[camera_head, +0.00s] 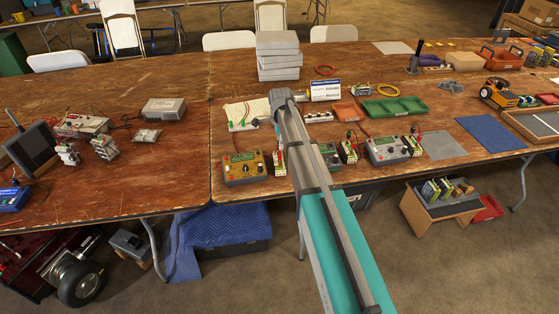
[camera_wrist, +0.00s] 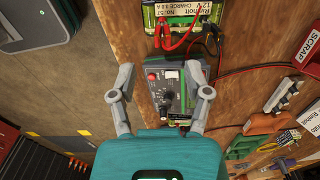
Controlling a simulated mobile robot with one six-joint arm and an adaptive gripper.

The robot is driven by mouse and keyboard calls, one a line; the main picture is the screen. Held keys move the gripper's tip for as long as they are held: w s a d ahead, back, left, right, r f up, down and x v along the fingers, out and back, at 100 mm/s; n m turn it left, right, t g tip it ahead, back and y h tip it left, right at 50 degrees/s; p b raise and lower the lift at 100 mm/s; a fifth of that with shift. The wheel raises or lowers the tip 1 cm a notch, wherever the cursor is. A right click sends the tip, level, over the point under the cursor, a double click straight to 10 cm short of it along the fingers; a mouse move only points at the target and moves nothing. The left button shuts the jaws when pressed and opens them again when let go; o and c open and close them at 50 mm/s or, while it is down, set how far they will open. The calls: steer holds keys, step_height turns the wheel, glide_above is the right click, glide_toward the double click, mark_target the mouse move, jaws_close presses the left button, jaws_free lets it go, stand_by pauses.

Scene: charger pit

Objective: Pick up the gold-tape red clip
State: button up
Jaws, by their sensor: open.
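In the wrist view a red clip (camera_wrist: 162,34) with a red lead sits at a labelled battery pack (camera_wrist: 188,10), straight above my gripper. I cannot make out gold tape on it. A black clip (camera_wrist: 211,29) is to its right on the same pack. My gripper (camera_wrist: 164,88) is open and empty. Its two fingers stand apart on either side of a grey charger (camera_wrist: 166,72) with a white knob and red button, short of the clip. In the head view my arm reaches over the table and hides part of this area; the fingers cannot be made out there.
In the wrist view another battery (camera_wrist: 281,95) and a SCRAP label (camera_wrist: 307,47) are at right. Grey boxes (camera_head: 278,56) are stacked behind.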

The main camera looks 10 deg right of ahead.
mark_target(280, 152)
steer(key=shift+f+b, duration=1.15)
steer(key=shift+f, duration=0.25)
steer(key=shift+w+f+b, duration=0.15)
steer(key=shift+f+b, duration=2.4)
steer(key=shift+f, duration=0.05)
jaws_close()
